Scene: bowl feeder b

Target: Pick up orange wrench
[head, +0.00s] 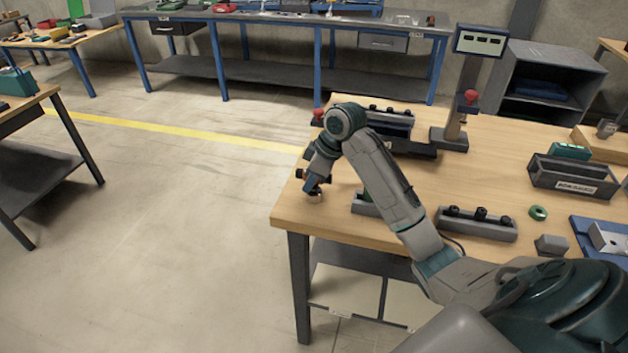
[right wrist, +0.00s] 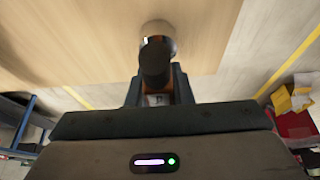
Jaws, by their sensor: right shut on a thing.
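My right gripper (head: 314,187) is low over the near left corner of the wooden table. It is shut on a dark, round-ended piece (right wrist: 155,62), which stands out between the fingers (right wrist: 158,92) in the right wrist view. A pale, ring-like metal part (right wrist: 157,36) shows just beyond that piece. Small orange-brown patches show beside the fingers, too little to tell what they belong to. I cannot make out a whole orange wrench in either view. My left gripper is not in view.
Grey holders with black knobs (head: 476,224), a green ring (head: 538,213) and a dark labelled bin (head: 573,178) are on the table to the right. A post with a display (head: 481,41) stands behind. Open floor lies left of the table.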

